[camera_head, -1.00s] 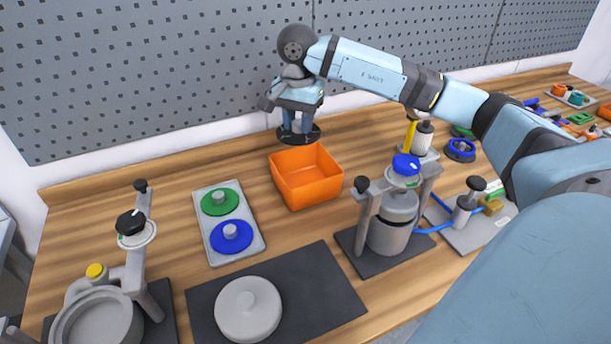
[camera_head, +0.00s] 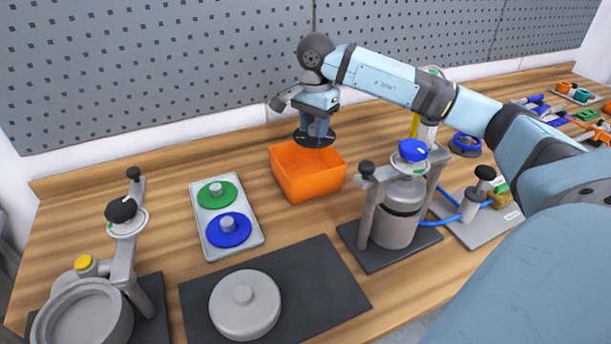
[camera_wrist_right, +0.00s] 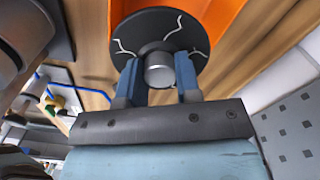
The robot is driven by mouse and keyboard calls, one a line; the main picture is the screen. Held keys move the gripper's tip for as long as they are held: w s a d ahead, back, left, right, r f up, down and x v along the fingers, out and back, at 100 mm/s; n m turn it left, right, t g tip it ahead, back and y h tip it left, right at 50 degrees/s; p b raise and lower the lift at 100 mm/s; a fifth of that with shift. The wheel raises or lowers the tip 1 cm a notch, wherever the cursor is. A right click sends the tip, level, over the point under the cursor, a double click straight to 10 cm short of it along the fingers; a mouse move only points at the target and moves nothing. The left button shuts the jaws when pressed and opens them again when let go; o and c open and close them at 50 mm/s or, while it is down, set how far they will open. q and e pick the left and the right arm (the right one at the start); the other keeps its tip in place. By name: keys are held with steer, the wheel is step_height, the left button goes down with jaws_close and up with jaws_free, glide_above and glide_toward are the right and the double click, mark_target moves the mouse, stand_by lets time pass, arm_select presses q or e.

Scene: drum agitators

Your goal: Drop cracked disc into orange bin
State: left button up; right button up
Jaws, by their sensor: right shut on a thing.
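The cracked disc (camera_head: 314,140) is black and hangs flat from my right gripper (camera_head: 317,126). It is over the back right part of the orange bin (camera_head: 311,182) in the head view. In the right wrist view the disc (camera_wrist_right: 160,32) shows pale crack lines, and my right gripper's blue fingers (camera_wrist_right: 158,78) are shut on its grey knob (camera_wrist_right: 160,70). The orange bin (camera_wrist_right: 213,14) shows beyond the disc there. The bin's floor is partly hidden. My left gripper is not in view.
A tray (camera_head: 211,205) with a green disc (camera_head: 217,195) and a blue disc (camera_head: 228,231) lies left of the bin. A drum stand (camera_head: 398,205) with a blue cap stands to the right. A grey lid (camera_head: 245,305) rests on a dark mat (camera_head: 320,265) in front.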

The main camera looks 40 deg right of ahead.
steer(key=o, duration=1.1)
steer(key=shift+c, duration=0.2)
steer(key=shift+r, duration=0.15)
step_height(320, 180, up, 14)
steer(key=p, duration=0.1)
steer(key=shift+f, duration=0.2)
steer(key=shift+s+f, duration=0.1)
